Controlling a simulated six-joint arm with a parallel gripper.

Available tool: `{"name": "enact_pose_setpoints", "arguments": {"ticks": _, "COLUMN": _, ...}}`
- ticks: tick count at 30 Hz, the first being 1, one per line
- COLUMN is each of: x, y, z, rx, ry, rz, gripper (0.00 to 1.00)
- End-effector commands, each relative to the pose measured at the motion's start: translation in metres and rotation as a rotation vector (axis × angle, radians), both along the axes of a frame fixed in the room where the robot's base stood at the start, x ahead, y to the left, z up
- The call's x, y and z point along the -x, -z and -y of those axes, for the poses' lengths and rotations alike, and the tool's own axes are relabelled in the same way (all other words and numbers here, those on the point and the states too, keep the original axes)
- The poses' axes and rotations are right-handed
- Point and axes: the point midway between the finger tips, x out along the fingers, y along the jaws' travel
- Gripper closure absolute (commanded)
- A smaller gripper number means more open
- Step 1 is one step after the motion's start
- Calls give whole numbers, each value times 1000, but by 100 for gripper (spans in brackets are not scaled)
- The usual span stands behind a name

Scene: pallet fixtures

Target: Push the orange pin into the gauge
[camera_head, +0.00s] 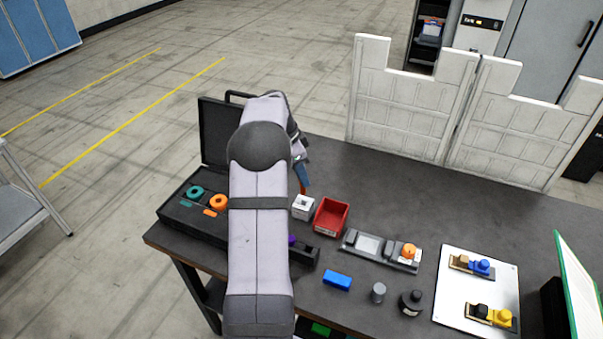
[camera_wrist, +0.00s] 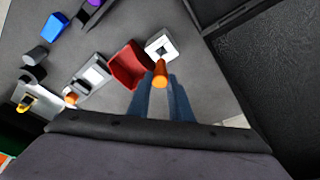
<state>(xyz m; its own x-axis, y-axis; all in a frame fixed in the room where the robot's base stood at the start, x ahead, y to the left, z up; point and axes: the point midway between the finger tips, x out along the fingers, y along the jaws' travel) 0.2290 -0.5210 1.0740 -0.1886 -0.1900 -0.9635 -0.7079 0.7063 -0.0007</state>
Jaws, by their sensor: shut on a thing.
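My gripper (camera_wrist: 160,84) is shut on the orange pin (camera_wrist: 160,70), which sticks out past the blue fingertips in the wrist view. The gauge (camera_wrist: 160,44) is a small white block with a dark square opening in its top. In the wrist view the pin's end appears just beside the gauge's near edge; I cannot tell whether they touch. In the head view the gauge (camera_head: 303,208) stands on the dark table, and my gripper (camera_head: 302,185) is above it. My arm hides part of the table, and the pin is hard to make out there.
A red bin (camera_head: 331,217) stands right beside the gauge. A grey fixture (camera_head: 379,253) with an orange knob lies farther right, near a blue block (camera_head: 337,280). An open black case (camera_head: 180,215) with rings is at left. White panels (camera_head: 410,95) stand behind.

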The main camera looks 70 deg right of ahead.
Motion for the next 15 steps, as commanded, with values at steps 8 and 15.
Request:
{"name": "enact_pose_setpoints", "arguments": {"ticks": 8, "x": 0, "y": 23, "z": 0, "rx": -1, "ry": 0, "rz": -1, "gripper": 100}}
{"name": "enact_pose_setpoints", "arguments": {"ticks": 15, "x": 0, "y": 30, "z": 0, "rx": -1, "ry": 0, "rz": -1, "gripper": 100}}
